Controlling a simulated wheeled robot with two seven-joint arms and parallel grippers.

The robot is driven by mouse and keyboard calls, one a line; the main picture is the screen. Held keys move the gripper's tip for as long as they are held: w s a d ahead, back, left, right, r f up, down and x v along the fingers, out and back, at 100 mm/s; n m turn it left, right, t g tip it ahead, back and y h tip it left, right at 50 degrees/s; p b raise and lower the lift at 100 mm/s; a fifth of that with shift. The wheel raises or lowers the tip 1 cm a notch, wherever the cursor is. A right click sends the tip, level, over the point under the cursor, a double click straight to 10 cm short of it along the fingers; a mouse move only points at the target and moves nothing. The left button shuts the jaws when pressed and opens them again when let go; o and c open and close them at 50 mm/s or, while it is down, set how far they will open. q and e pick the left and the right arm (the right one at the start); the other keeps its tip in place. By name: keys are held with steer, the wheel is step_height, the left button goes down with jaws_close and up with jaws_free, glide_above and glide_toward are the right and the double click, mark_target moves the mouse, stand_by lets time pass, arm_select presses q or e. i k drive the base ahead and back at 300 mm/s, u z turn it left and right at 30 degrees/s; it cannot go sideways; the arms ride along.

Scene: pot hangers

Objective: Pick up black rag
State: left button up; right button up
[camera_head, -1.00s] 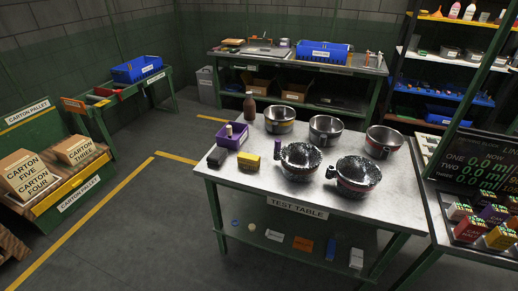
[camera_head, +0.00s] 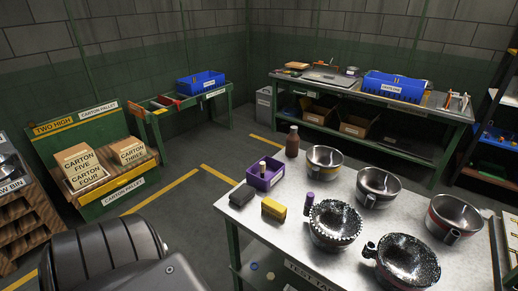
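The black rag (camera_head: 242,195) looks like a small dark folded block. It lies on the test table (camera_head: 292,235) near its left corner, to the left of the yellow block (camera_head: 273,208) and in front of the purple bin (camera_head: 265,175). Nothing touches it from above. Neither of my grippers is in view. A dark, rounded part that looks like my own arm shows at the bottom left, apart from the table.
Several metal pots stand on the table, the closest at the front right (camera_head: 407,262). A brown bottle (camera_head: 292,141) stands behind the purple bin. A purple-capped item (camera_head: 309,201) stands beside a speckled pot (camera_head: 334,223). Open floor lies left of the table.

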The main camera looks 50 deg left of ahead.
mark_target(243, 195)
steer(key=u, duration=0.35)
steer(key=i, duration=0.85)
steer(key=u, duration=0.55)
